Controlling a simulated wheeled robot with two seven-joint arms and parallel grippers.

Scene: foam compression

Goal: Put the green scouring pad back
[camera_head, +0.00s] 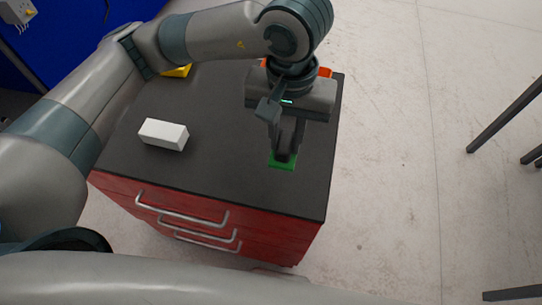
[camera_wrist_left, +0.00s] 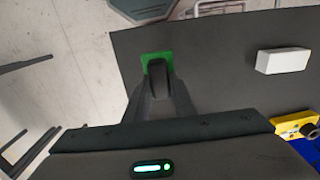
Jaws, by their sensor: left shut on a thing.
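The green scouring pad (camera_head: 283,163) is at the fingertips of my left gripper (camera_head: 284,152), over the front right part of the dark cabinet top (camera_head: 225,150). The left gripper points down and is shut on the pad. In the left wrist view the green pad (camera_wrist_left: 147,62) shows around the fingertip of the left gripper (camera_wrist_left: 158,72). I cannot tell whether the pad touches the cabinet top. My right gripper is not in view.
A white block (camera_head: 163,134) lies on the cabinet top to the left. A yellow object (camera_head: 177,71) is at the back left, and an orange object (camera_head: 325,72) shows behind the gripper. Red drawers (camera_head: 200,215) with metal handles are below the front edge.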

